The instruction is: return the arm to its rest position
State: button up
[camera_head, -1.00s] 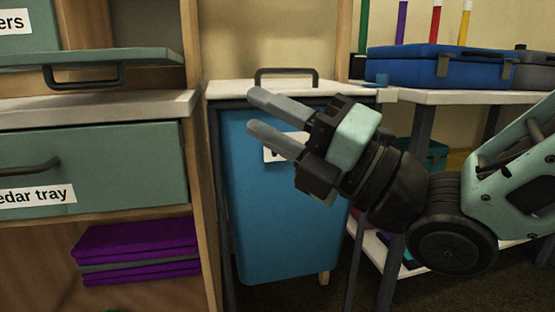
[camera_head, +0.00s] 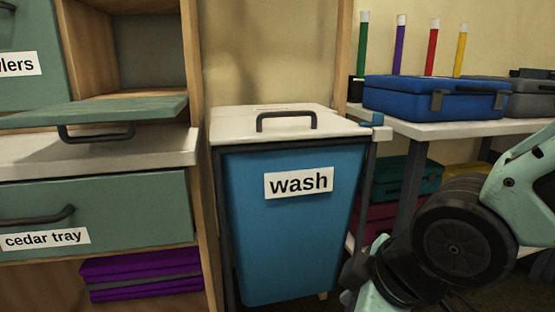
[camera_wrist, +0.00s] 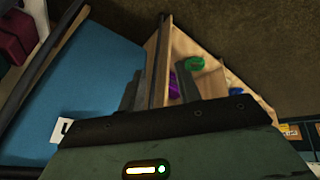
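My gripper (camera_wrist: 160,80) shows in the wrist view with its two grey fingers apart and nothing between them. In the head view, my arm is at the lower right, bent downward, and the fingers are hidden below the picture's edge. In the wrist view, the blue wash bin (camera_wrist: 85,85) is tilted at the left of the fingers, and wooden shelving with small purple and green things lies beyond them. The head view shows the wash bin (camera_head: 290,235) upright, with its pale lid (camera_head: 285,125) shut.
A green drawer labelled cedar tray (camera_head: 110,210) is at the left, below a green panel with a handle (camera_head: 95,112). Purple folded cloths (camera_head: 140,275) lie beneath. A blue case (camera_head: 430,98) sits on the white right-hand shelf (camera_head: 450,130), close to my arm.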

jog(key=s+d+r+m+g+h+p, duration=0.25)
jog(key=s+d+m+g, duration=0.2)
jog(key=s, duration=0.35)
notch_tip(320, 180, up, 36)
jog(key=p, duration=3.7)
jog(key=shift+m, duration=0.35)
